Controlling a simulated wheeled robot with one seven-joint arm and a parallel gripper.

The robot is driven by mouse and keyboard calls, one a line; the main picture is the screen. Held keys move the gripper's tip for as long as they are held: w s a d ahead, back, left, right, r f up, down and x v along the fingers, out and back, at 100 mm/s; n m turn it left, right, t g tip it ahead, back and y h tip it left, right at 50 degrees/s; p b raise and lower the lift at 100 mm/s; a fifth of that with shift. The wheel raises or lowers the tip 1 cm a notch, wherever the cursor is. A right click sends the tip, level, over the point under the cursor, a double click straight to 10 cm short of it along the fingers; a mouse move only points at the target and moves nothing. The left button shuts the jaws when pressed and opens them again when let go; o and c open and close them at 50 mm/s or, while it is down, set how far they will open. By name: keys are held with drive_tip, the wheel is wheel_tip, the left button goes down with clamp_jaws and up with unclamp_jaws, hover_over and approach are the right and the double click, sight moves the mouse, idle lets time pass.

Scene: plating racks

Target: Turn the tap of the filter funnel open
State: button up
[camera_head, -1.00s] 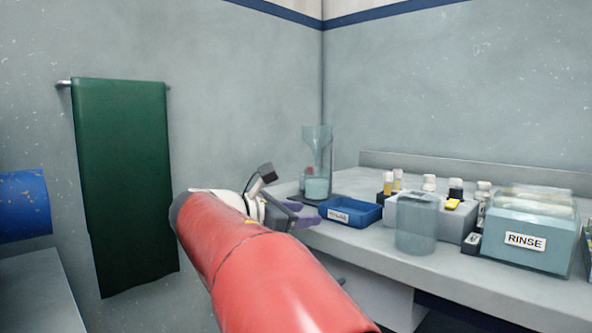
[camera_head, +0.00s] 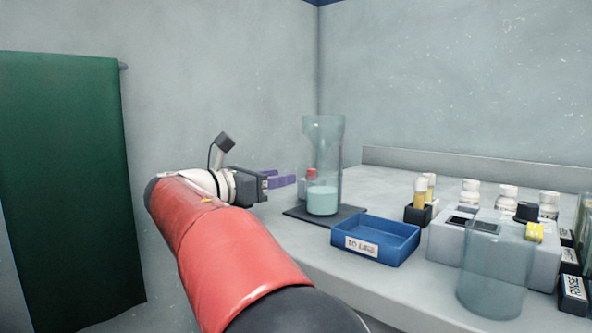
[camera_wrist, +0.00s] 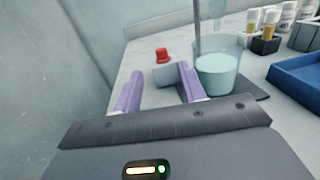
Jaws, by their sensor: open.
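The filter funnel (camera_head: 323,135) is a clear glass vessel above a beaker of pale blue liquid (camera_head: 322,200). Its stem and the beaker (camera_wrist: 217,72) show at the upper right in the wrist view. A red knob (camera_wrist: 162,55) shows left of the beaker, by a small grey block (camera_wrist: 166,75); it looks like the tap, also seen in the head view (camera_head: 311,173). Whether it joins the funnel is not clear. My gripper (camera_head: 284,180) has purple fingers, open and empty, left of the funnel. In the wrist view the knob appears beyond the gap between the fingertips (camera_wrist: 158,75).
The beaker stands on a dark mat (camera_head: 292,212). A blue tray (camera_head: 375,258) lies in front to the right. A clear container (camera_head: 492,285), a grey rack (camera_head: 447,246) and several small bottles stand further right. A wall is behind, and a green towel (camera_head: 65,180) hangs at left.

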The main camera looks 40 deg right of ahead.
sight(308, 171)
drive_tip(key=d, duration=0.7)
drive_tip(key=shift+s+d, duration=0.3)
drive_tip(key=shift+s, duration=0.05)
drive_tip(key=shift+c, duration=0.4)
clamp_jaws()
drive_tip(key=shift+w+r+m+g+p, duration=0.25)
drive_tip(key=shift+m+g+p, duration=0.25)
drive_tip(key=shift+g+p, duration=0.5)
drive_tip(key=shift+f+m+p, duration=0.15)
drive_tip(key=shift+m+p, duration=0.15)
drive_tip(key=shift+p, duration=0.2)
drive_tip(key=shift+s, duration=0.1)
drive_tip(key=shift+o, duration=0.4)
unclamp_jaws()
drive_tip(key=shift+a, duration=0.15)
